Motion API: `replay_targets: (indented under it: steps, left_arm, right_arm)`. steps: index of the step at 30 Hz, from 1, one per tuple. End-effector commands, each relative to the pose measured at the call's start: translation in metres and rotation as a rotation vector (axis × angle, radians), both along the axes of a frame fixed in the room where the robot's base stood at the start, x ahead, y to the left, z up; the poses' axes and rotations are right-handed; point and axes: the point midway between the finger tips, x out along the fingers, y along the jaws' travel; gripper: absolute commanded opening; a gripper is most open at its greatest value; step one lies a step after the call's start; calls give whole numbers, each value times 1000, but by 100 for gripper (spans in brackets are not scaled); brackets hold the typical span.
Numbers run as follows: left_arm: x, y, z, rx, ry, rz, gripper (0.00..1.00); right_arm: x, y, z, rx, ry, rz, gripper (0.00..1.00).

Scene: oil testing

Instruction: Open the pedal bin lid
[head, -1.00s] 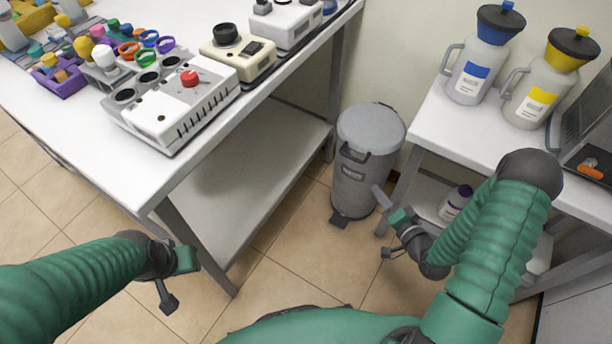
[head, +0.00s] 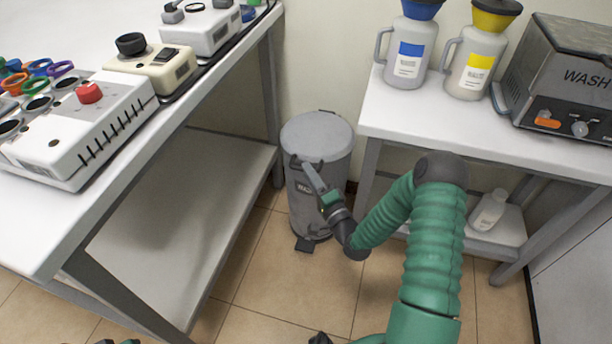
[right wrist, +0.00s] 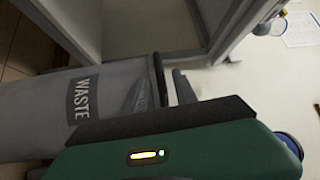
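The grey pedal bin (head: 300,212) stands upright on the floor between the two tables. Its round lid (head: 316,134) is closed, and its dark pedal (head: 305,244) sticks out at the front foot. My right gripper (head: 311,177) is in front of the bin's upper body, just below the lid rim, and hides part of the label. In the right wrist view the WASTE label (right wrist: 84,98) shows sideways, and the fingers look apart on either side of a dark rim or handle (right wrist: 159,80). Contact is unclear. Of my left arm only slivers show at the bottom edge.
The left table (head: 190,110) carries lab devices and has a low shelf (head: 180,190). The right table (head: 470,135) holds blue-labelled (head: 405,62) and yellow-labelled jugs (head: 470,70) and a washer (head: 565,85). Floor before the bin is clear.

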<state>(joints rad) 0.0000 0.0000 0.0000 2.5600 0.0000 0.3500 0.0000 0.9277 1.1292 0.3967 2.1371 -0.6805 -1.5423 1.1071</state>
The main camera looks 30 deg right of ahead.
Motion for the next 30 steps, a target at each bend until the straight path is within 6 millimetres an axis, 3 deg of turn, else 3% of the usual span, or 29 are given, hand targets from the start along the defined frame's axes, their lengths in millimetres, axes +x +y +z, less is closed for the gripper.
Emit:
replay_targets:
  steps: [4,12,21,30]
  left_arm:
    - [0,0,-8,0,0,0,36]
    - [0,0,-7,0,0,0,36]
    - [0,0,-7,0,0,0,36]
    - [0,0,-8,0,0,0,36]
  right_arm:
    - [17,-2,1,-2,0,-1,34]
    - [20,-2,3,0,1,-1,34]
    - [20,-2,2,-1,2,-1,0]
    - [19,-2,1,1,5,-2,0]
